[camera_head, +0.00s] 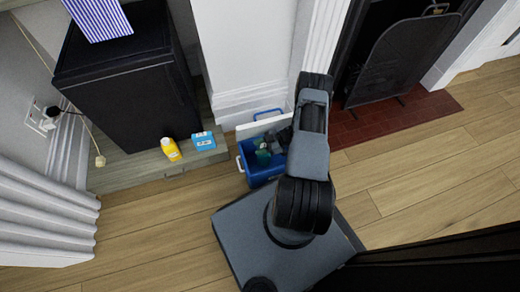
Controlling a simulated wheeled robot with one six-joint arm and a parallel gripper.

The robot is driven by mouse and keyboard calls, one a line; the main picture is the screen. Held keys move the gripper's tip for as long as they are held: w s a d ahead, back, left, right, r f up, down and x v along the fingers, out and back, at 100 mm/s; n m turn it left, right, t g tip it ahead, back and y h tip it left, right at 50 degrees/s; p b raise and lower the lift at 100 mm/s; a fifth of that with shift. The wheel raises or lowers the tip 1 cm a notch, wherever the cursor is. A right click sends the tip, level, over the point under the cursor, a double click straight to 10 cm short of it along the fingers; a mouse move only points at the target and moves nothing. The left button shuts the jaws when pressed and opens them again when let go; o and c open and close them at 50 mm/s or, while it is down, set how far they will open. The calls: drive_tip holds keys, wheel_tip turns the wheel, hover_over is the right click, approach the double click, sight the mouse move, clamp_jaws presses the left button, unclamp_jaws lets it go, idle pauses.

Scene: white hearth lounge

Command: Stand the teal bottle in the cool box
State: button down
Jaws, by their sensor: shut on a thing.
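The blue cool box (258,177) stands on the wooden floor in front of the white wall, just left of my arm. Its white lid (258,126) is open and tipped up at the back. My gripper (272,145) is over the box opening, shut on the dark teal bottle (263,157). The bottle shows within the box's outline. Its lower part is hard to make out, and I cannot tell whether it touches the box floor. My arm covers the right side of the box.
A yellow bottle (171,149) and a light blue carton (203,141) stand on a low ledge to the left, before a black cabinet (125,90). A fireplace screen (398,62) stands right, behind red hearth tiles (400,115). Floor at the right is clear.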

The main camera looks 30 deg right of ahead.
drive_tip(key=shift+f, duration=0.25)
drive_tip(key=shift+f+b, duration=0.55)
drive_tip(key=shift+b, duration=0.1)
drive_tip(key=c, duration=0.7)
unclamp_jaws()
drive_tip(key=shift+o, duration=0.2)
drive_tip(key=shift+r+p, duration=0.6)
drive_tip(key=shift+p, duration=0.05)
drive_tip(key=p+v, duration=0.2)
drive_tip(key=v, duration=1)
drive_tip(key=shift+p, duration=0.3)
